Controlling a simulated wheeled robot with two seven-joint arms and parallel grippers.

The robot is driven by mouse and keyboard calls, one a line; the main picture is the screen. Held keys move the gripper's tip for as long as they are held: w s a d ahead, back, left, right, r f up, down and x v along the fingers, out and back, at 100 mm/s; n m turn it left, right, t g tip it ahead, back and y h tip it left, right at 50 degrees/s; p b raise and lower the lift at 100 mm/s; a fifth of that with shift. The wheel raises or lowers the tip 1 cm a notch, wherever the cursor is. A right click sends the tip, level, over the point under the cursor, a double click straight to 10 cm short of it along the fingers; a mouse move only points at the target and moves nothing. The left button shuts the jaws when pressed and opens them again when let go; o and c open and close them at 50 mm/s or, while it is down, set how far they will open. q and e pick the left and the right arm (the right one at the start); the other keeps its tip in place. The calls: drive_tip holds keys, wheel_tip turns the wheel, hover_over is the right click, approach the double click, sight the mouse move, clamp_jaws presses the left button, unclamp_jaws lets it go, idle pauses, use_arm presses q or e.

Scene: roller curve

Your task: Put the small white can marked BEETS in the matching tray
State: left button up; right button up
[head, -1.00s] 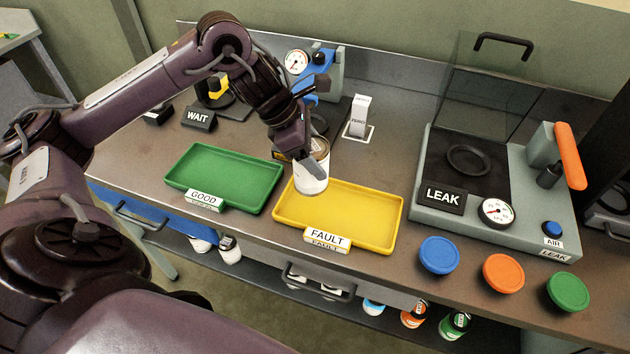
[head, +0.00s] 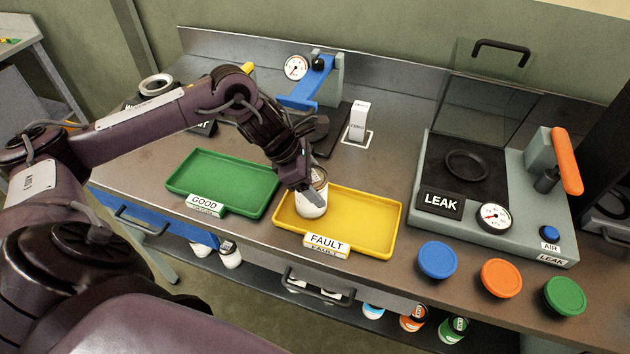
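The small white can (head: 311,208) is at the left end of the yellow tray marked FAULT (head: 375,240). It looks upright, with its base at or just above the tray floor; I cannot tell if it touches. Its lettering is too small to read. My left gripper (head: 312,188) comes in from the left and is shut on the can, covering part of its upper side. The green tray marked GOOD (head: 225,178) is empty, just left of the yellow tray. My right gripper is not in view.
A leak tester (head: 440,203) with a raised clear lid stands at the right. Blue (head: 438,257), orange (head: 501,278) and green (head: 565,295) lids lie along the front edge. A blue-armed gauge device (head: 318,85) and a white ZERO block (head: 359,120) stand behind the trays.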

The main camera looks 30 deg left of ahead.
use_arm(q)
drive_tip(key=o, duration=0.4)
drive_tip(key=shift+c, duration=0.2)
drive_tip(key=shift+r+p, duration=0.3)
drive_tip(key=b+v, duration=0.2)
drive_tip(key=v, duration=0.9)
drive_tip(key=shift+a+r+b, duration=0.25)
drive_tip(key=shift+r+b, duration=0.1)
drive_tip(key=shift+b, duration=0.05)
drive_tip(key=shift+s, duration=0.1)
drive_tip(key=shift+f, duration=0.1)
